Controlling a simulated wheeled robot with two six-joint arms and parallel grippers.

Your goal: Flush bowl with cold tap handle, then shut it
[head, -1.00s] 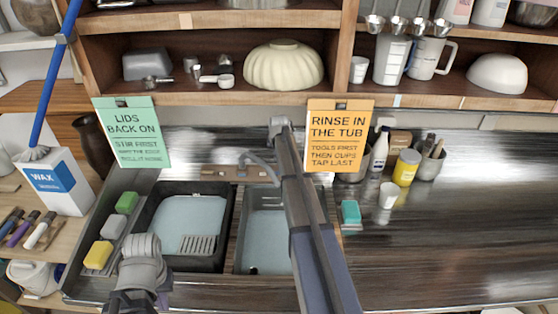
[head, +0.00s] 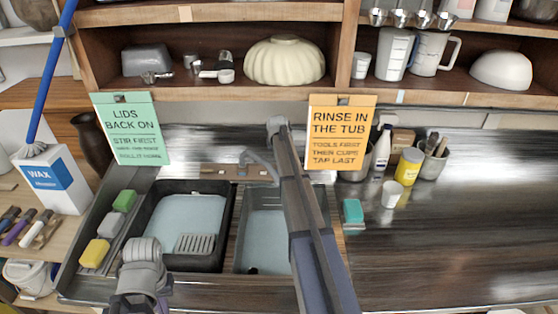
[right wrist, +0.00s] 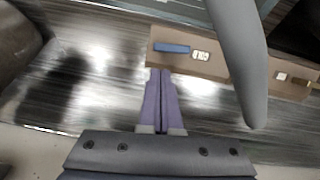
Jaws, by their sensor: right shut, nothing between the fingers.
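The tap's grey spout (head: 262,162) rises from a brown strip (head: 238,173) behind the two sunken tubs in the head view. In the right wrist view the strip carries a blue bar (right wrist: 172,47) beside a small white marked piece (right wrist: 201,56), and the spout (right wrist: 240,60) stands to their right. My right gripper (right wrist: 161,75) is shut and empty, its purple fingertips at the strip's edge just below the blue bar; contact is unclear. In the head view my right arm hides this gripper and part of the strip. My left arm is over the left tub's front; its fingers are not seen.
The left tub has a dark rim (head: 228,225) and a slotted grate (head: 194,243). The right tub (head: 262,225) holds pale liquid. Sponges (head: 95,252) line the left side. Two hanging signs (head: 340,130) flank the tap.

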